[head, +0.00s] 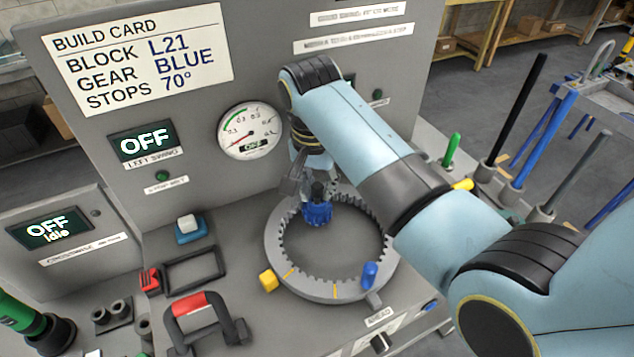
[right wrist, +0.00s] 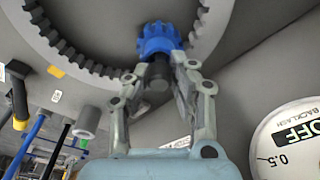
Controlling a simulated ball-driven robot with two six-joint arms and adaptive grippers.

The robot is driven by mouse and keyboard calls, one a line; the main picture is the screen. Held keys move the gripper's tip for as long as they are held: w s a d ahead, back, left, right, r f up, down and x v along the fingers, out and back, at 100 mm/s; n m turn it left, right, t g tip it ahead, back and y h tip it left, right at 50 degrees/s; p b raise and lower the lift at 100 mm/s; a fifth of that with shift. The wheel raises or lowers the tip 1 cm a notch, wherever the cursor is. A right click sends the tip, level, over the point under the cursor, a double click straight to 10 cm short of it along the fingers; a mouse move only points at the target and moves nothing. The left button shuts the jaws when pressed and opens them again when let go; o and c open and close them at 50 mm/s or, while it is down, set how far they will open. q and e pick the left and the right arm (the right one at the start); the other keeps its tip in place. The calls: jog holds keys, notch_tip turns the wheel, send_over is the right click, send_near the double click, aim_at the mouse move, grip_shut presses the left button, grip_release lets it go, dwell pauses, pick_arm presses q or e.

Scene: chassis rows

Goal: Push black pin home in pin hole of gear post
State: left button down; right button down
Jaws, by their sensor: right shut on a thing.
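The blue gear (head: 317,213) sits at the inner far edge of the toothed grey ring (head: 281,246), its teeth close to the ring's teeth. It also shows in the right wrist view (right wrist: 158,38). A dark pin (right wrist: 157,73) stands between my right fingers in front of the gear. My right gripper (head: 314,190) comes down over the gear and is shut on this dark pin. The fingers also show in the right wrist view (right wrist: 160,80). The gear post and its pin hole are hidden by the gear and gripper. I cannot tell how deep the pin sits. My left gripper is out of view.
A red-gripped handle (head: 190,304) and a grey frame (head: 195,269) lie left. Several rods stand right.

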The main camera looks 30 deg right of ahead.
jog(key=shift+f, duration=0.3)
jog(key=c, duration=1.1)
grip_release()
jog(key=shift+o, duration=0.2)
notch_tip(320, 180, up, 12)
jog(key=a, duration=0.1)
jog(key=shift+s, duration=0.45)
jog(key=shift+s+f, duration=0.1)
jog(key=shift+f, duration=0.05)
